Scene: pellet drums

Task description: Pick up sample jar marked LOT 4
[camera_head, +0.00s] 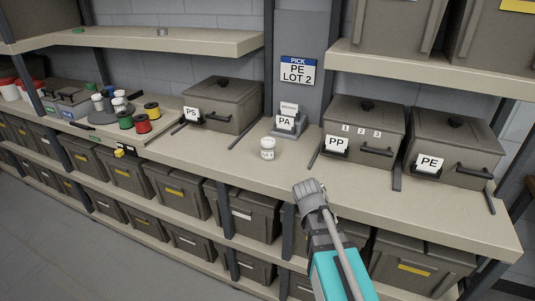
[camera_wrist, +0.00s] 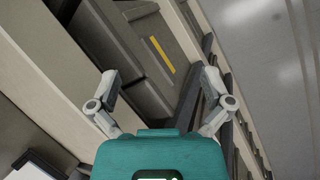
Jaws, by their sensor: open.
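A small white sample jar (camera_head: 267,148) with a pale lid stands upright on the bench, in front of the PA card holder; its label is too small to read. More small jars (camera_head: 118,104) stand in a group on the left of the bench, their markings unreadable. No jar visibly reads LOT 4. My gripper (camera_head: 309,188) is at the bench's front edge, right of and nearer than the lone jar, apart from it. In the wrist view my gripper (camera_wrist: 160,88) has its fingers spread with nothing between them; no jar shows there.
Lidded bins marked PS (camera_head: 222,103), PP (camera_head: 362,131) and PE (camera_head: 455,146) stand on the bench (camera_head: 195,160). A sign (camera_head: 298,71) reads "PICK PE LOT 2". Green, red and yellow spools (camera_head: 142,124) lie left. Bench left of the lone jar is clear.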

